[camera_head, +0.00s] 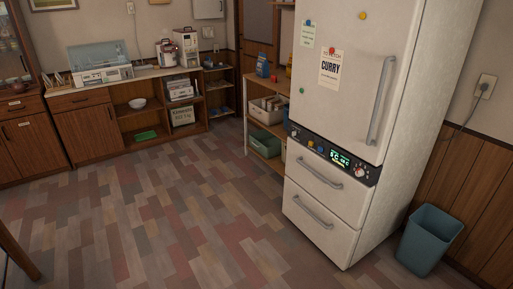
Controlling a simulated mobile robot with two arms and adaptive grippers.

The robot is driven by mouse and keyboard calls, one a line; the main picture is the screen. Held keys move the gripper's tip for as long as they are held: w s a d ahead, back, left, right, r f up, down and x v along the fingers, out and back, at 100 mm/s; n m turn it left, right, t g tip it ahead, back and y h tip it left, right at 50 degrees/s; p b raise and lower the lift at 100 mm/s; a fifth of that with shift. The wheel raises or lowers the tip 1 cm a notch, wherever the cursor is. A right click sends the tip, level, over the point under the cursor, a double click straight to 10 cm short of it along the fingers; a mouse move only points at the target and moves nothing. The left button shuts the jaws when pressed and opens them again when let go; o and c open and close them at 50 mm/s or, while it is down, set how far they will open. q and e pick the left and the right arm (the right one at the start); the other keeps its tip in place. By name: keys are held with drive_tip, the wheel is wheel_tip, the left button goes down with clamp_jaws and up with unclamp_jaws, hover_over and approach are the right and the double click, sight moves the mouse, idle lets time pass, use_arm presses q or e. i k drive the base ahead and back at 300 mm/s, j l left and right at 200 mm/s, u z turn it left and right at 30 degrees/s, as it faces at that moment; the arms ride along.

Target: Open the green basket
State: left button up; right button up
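A green box-shaped basket (265,144) sits on the low level of a wooden shelf, just left of the fridge. Its right end is close to the fridge side, and I cannot tell whether it has a lid. A white dish dryer (104,76) with a bluish see-through cover (98,54) stands on the counter at the back left. Neither of my grippers is in view.
A tall white fridge (333,115) stands right of centre, with a blue-grey bin (429,239) beside it. The wooden counter (84,130) lines the back wall. The patterned floor (160,220) is clear in the middle. A dark wooden leg (15,255) shows at lower left.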

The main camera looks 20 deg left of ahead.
sight(268, 145)
drive_tip(key=i+j+u, duration=0.55)
drive_tip(key=i+j, duration=0.25)
drive_tip(key=i+j+u, duration=0.3)
drive_tip(key=i, duration=0.3)
drive_tip(key=i+u, duration=0.25)
drive_tip(key=i, duration=0.25)
drive_tip(key=i+j+u, duration=0.1)
drive_tip(key=i+u, duration=0.2)
drive_tip(key=i, duration=2.1)
drive_tip(key=i+j+z, duration=0.1)
drive_tip(key=i+z, duration=0.2)
drive_tip(key=i, duration=0.2)
drive_tip(key=i+j+z, duration=0.3)
drive_tip(key=i, duration=0.2)
drive_tip(key=i+j+z, duration=0.2)
drive_tip(key=i+z, duration=0.15)
drive_tip(key=i, duration=0.15)
